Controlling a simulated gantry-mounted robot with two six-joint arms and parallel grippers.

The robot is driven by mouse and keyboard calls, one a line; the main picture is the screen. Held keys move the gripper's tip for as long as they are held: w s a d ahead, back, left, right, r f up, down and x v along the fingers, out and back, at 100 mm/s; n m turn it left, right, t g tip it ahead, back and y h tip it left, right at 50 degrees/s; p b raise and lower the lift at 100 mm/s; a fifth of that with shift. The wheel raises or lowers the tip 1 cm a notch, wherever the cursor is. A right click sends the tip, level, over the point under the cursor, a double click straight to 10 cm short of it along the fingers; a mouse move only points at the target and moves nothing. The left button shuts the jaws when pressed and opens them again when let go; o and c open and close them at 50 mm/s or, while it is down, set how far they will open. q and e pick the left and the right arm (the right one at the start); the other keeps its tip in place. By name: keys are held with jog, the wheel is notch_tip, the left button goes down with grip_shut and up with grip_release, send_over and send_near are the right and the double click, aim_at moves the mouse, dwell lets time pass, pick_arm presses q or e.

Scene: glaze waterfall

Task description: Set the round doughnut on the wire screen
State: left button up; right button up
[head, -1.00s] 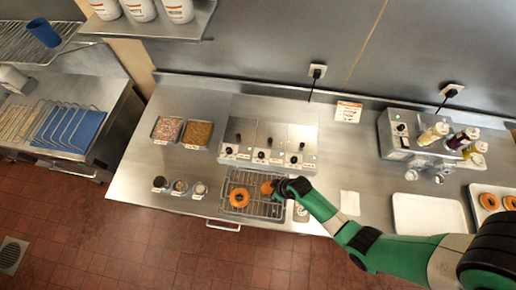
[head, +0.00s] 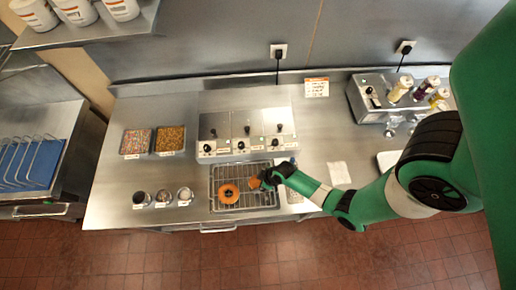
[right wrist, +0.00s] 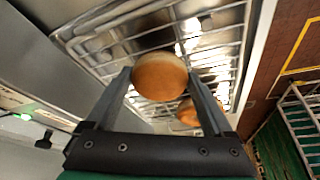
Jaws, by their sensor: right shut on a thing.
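The wire screen (head: 247,203) lies on the steel counter below the grey control unit. A ring-shaped orange-brown doughnut (head: 228,199) lies on its left part; it also shows in the right wrist view (right wrist: 187,113). My right gripper (head: 266,181) is over the screen's right part. It is shut on a second, golden-brown doughnut (right wrist: 160,77), whose rounded side shows between the two fingers in the right wrist view. In the head view this held doughnut (head: 255,184) looks tilted. I cannot tell whether it touches the wires. My left gripper is not in view.
The control unit (head: 246,128) stands right behind the screen. Two topping trays (head: 152,141) and several small cups (head: 163,197) are to the left. A white card (head: 338,173) lies to the right. A bottle dispenser (head: 370,98) stands at the back right.

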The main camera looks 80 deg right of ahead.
jog(key=shift+f, duration=0.2)
jog(key=o, duration=1.1)
jog(key=shift+r, duration=0.1)
jog(key=shift+r, duration=0.1)
jog(key=shift+r+p, duration=0.35)
jog(key=shift+r, duration=0.05)
jog(key=p+v, duration=0.5)
jog(key=v, duration=0.2)
jog(key=shift+s+f, duration=0.1)
jog(key=shift+f, duration=0.05)
